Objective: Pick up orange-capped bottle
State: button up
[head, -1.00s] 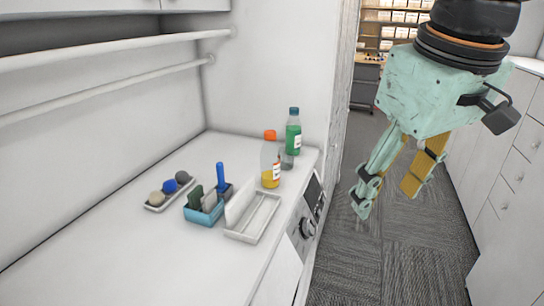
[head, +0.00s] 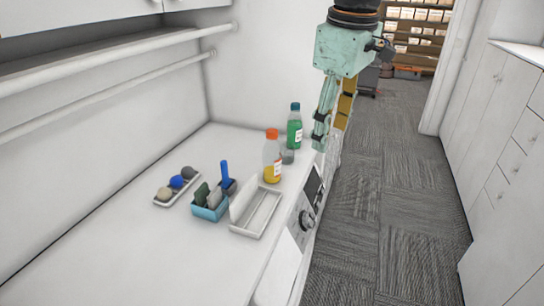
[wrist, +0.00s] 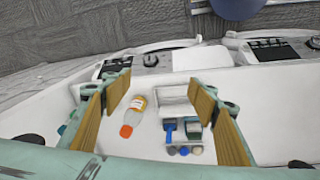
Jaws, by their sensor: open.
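The orange-capped bottle (head: 272,160) stands upright on the white counter, clear above with yellow liquid at the bottom and a white label. It also shows in the wrist view (wrist: 133,116), left of centre between the two fingers. My gripper (head: 329,140) is open and empty, up and to the right of the bottle near the counter's right end. In the wrist view its yellow-padded fingers (wrist: 160,110) are spread wide, apart from the bottle. A green bottle with a dark teal cap (head: 294,128) stands behind the orange-capped one.
A white divided tray (head: 262,214), a blue caddy (head: 211,208) with upright items and a small tray of balls (head: 165,201) lie nearer. The left counter is clear; a wall rail (head: 150,62) runs above.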

jog(key=w+a+f+n+p, duration=0.1)
jog(key=w+a+n+p, duration=0.4)
jog(key=w, duration=0.7)
jog(key=n+g+p, duration=0.2)
jog(key=n+p, duration=0.2)
jog(key=p, duration=0.2)
send_over(272, 142)
jog(key=w, duration=0.1)
jog(key=f, duration=0.6)
jog(key=shift+w+f, duration=0.2)
jog(key=shift+f, duration=0.05)
jog(key=shift+a+f, duration=0.1)
jog(key=shift+f+p, duration=0.3)
jog(key=shift+f, duration=4)
jog(key=shift+w+f+p, duration=0.15)
jog(key=shift+f+p, duration=0.15)
jog(key=shift+f, duration=1)
jog(key=shift+w+f+p, duration=0.1)
jog(key=shift+f+p, duration=0.15)
jog(key=shift+f, duration=1.05)
